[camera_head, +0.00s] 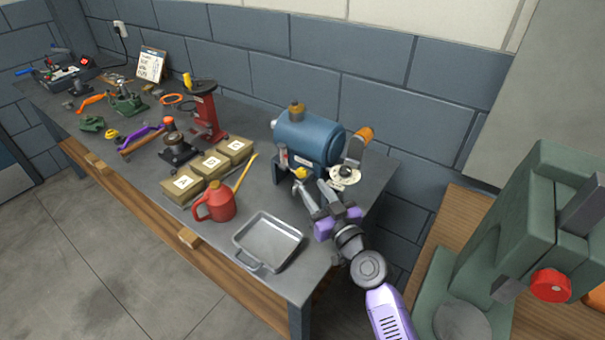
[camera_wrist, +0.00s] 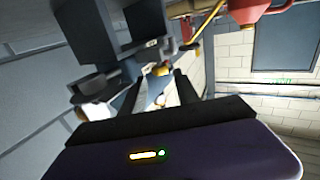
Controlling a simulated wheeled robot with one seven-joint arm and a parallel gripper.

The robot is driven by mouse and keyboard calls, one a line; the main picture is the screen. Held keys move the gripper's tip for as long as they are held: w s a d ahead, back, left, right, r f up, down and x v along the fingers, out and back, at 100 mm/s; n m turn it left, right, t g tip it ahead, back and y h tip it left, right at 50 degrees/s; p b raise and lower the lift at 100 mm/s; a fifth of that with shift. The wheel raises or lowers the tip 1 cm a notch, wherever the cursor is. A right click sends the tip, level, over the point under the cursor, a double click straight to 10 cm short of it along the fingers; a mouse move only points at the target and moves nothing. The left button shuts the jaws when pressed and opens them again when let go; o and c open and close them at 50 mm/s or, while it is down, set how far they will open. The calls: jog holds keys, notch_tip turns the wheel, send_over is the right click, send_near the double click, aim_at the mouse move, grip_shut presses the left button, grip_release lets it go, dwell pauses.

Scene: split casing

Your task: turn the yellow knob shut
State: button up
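The small yellow knob (camera_head: 300,172) sits at the front lower end of the blue tank (camera_head: 310,140) on the workbench. It also shows in the wrist view (camera_wrist: 162,69), just past the tips of my fingers. My gripper (camera_head: 312,188) reaches in from the lower right, with its fingers apart and pointing at the knob. In the wrist view, my gripper (camera_wrist: 158,80) has a clear gap between the fingers, with nothing held. I cannot tell whether a fingertip touches the knob. The knob's handle direction is too small to read.
A grey metal tray (camera_head: 268,241) and a red oil can (camera_head: 217,203) with a yellow spout stand in front of the tank. Tan boxes (camera_head: 183,184) lie to the left. A white round part (camera_head: 344,177) sits right of the tank. A green machine (camera_head: 520,230) stands at the right.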

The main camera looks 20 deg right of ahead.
aim_at(304, 177)
jog(key=w, duration=0.6)
jog(key=shift+a, duration=0.35)
grip_shut()
